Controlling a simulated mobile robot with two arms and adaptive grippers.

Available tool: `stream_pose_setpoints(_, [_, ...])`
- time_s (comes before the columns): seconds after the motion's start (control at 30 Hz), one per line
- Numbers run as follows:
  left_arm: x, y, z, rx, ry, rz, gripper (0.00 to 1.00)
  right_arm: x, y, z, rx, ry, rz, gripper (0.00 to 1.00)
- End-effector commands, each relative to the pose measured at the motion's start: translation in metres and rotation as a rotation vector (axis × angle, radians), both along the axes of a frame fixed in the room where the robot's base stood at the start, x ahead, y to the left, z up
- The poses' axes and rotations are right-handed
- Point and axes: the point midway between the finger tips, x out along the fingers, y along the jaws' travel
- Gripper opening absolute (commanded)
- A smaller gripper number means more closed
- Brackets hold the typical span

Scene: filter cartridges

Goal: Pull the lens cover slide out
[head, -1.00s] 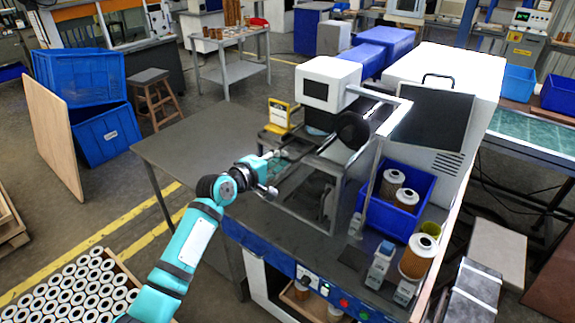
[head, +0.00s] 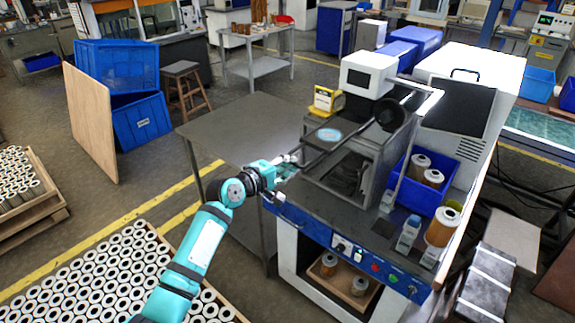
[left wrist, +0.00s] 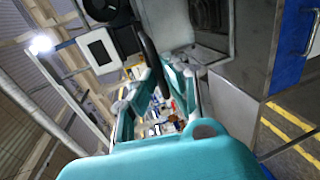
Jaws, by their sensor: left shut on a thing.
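My left gripper (head: 293,161) is at the front left of the bench machine, its fingers at the near end of a long dark bar (head: 330,146). I take this bar to be the lens cover slide. It runs back and up towards a black round part (head: 390,114) of the machine. A light blue disc (head: 331,134) shows on the machine's flat top. In the left wrist view the dark bar (left wrist: 155,68) comes down to the fingers (left wrist: 165,90); the exact contact is hard to see. My right gripper is not in view.
A yellow device (head: 326,99) stands behind the disc, beside a white boxed screen (head: 369,74). A blue bin (head: 425,190) with brown filter cartridges is to the right. The grey table (head: 240,130) at the left is bare.

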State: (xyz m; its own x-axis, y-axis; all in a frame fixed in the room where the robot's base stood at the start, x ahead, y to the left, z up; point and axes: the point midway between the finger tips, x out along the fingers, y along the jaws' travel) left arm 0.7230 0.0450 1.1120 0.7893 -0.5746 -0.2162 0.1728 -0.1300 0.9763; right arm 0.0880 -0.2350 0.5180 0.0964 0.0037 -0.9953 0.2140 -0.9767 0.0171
Motion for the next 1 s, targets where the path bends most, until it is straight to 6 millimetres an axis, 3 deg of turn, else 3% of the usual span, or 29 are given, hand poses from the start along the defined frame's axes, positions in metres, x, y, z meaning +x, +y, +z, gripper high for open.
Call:
stream_pose_setpoints(0.17, [0.001, 0.0, 0.001, 0.001, -0.003, 0.002, 0.0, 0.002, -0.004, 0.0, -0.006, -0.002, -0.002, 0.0])
stream_pose_setpoints(0.2, [0.001, 0.0, 0.001, 0.001, -0.003, 0.002, 0.12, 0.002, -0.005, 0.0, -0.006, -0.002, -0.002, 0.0])
stream_pose_setpoints(0.37, [0.0, 0.0, 0.001, 0.001, -0.002, 0.002, 0.33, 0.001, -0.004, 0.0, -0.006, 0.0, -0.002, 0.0])
stream_pose_setpoints(0.73, [-0.006, 0.005, 0.001, 0.0, -0.001, 0.002, 0.33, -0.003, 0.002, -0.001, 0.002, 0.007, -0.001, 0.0])
stream_pose_setpoints(1.0, [-0.046, 0.035, 0.012, 0.003, -0.002, 0.002, 0.33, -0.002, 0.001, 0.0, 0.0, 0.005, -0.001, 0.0])
